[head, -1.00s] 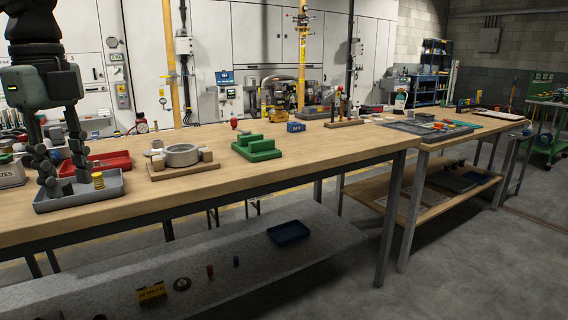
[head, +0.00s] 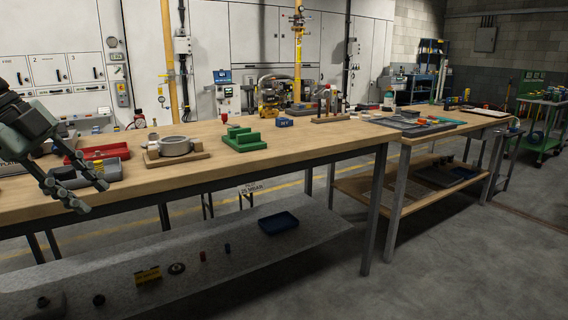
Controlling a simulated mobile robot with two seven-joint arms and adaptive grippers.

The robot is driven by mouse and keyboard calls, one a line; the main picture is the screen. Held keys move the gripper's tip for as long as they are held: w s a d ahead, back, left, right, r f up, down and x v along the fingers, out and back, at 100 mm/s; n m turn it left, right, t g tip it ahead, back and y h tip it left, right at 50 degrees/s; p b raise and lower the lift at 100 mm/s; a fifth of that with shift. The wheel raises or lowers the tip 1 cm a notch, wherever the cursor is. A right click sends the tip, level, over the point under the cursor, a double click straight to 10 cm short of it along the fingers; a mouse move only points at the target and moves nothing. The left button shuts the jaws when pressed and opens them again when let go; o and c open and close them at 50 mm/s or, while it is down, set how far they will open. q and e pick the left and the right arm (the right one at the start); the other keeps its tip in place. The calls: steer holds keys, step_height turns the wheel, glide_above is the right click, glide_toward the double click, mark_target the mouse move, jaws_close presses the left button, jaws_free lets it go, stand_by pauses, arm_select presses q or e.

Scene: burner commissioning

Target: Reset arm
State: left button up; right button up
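My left gripper (head: 95,196) is at the left edge of the head view, in front of the bench's front edge. Its two dark fingers are spread apart, slanting down to the right, with nothing seen between them. The gripper partly covers the grey tray (head: 116,172) on the wooden bench (head: 290,143). A small yellow piece (head: 98,163) shows by that tray, close behind the fingers. My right gripper is not in view.
The lower shelf holds a blue tray (head: 278,223) and small parts.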

arm_select(q)
steer(key=w+a+f+n+t+h, duration=0.1)
steer(key=w+a+f+n+t, duration=0.2)
steer(key=a+f+t, duration=0.3)
steer(key=w+a+f+n+t, duration=0.2)
steer(key=a+f+n+t, duration=0.2)
steer(key=a+f+t, duration=0.15)
steer(key=s+a+f+n+y, duration=0.2)
steer(key=a+f+n+y, duration=0.15)
steer(key=f, duration=0.45)
steer(key=s+a+f+n+y, duration=0.3)
steer(key=f+n+y, duration=0.1)
steer(key=f, duration=0.5)
steer(key=s+d+f+n+g+y, duration=0.1)
steer(key=s+d+f+n+g, duration=0.2)
steer(key=s+f, duration=0.5)
steer(key=s+d+f+n+g+y, duration=0.2)
steer(key=s+d+f+g, duration=0.15)
steer(key=f, duration=0.85)
steer(key=s+d+f+g+h, duration=0.1)
steer(key=s+d+f, duration=0.3)
steer(key=d, duration=0.4)
steer(key=s+d+f+g+h, duration=0.2)
steer(key=s+d+f+g, duration=0.1)
steer(key=s+d+f, duration=0.2)
steer(key=s+d, duration=0.2)
steer(key=d, duration=0.2)
steer(key=shift+s+d+f+g, duration=0.15)
steer(key=shift+f+g, duration=0.05)
steer(key=shift+g, duration=0.2)
